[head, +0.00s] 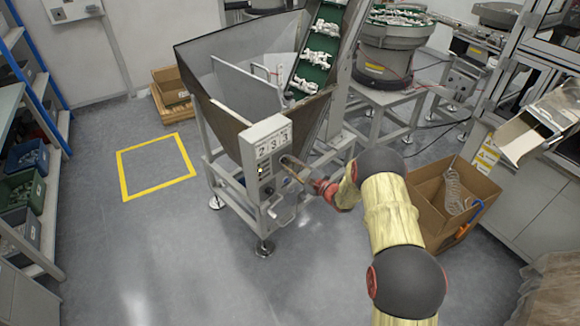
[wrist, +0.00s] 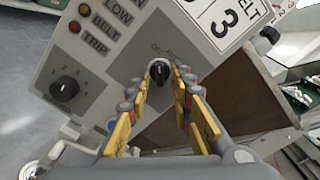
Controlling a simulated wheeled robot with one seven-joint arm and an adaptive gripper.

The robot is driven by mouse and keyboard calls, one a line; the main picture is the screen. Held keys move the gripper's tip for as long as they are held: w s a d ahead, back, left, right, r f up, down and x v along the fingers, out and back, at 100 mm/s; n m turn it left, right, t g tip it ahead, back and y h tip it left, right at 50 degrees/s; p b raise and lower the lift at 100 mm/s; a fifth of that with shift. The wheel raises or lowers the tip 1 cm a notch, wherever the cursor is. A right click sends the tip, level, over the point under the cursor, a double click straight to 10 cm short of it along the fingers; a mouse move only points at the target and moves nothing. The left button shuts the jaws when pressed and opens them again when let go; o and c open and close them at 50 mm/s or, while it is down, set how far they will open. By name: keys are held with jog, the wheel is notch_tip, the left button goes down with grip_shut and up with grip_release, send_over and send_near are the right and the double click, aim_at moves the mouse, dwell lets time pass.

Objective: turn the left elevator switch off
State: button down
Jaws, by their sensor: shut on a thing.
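The elevator switch (wrist: 158,73) is a small black rotary knob on a pale round base, set in the light grey control panel (wrist: 118,68). In the head view my gripper (head: 288,166) reaches the face of the control box (head: 265,134) from the right and hides the knob.
A larger numbered dial (wrist: 67,88) and several indicator lamps (wrist: 84,10) share the panel. The box is fixed to a metal hopper (head: 225,85) with a green conveyor (head: 318,52). A cardboard box (head: 428,190) stands right of my arm. Floor around the yellow square (head: 120,178) is free.

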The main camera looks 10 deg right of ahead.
dwell(0.3)
jog(key=c, duration=1.6)
grip_release()
jog(key=v, duration=1.2)
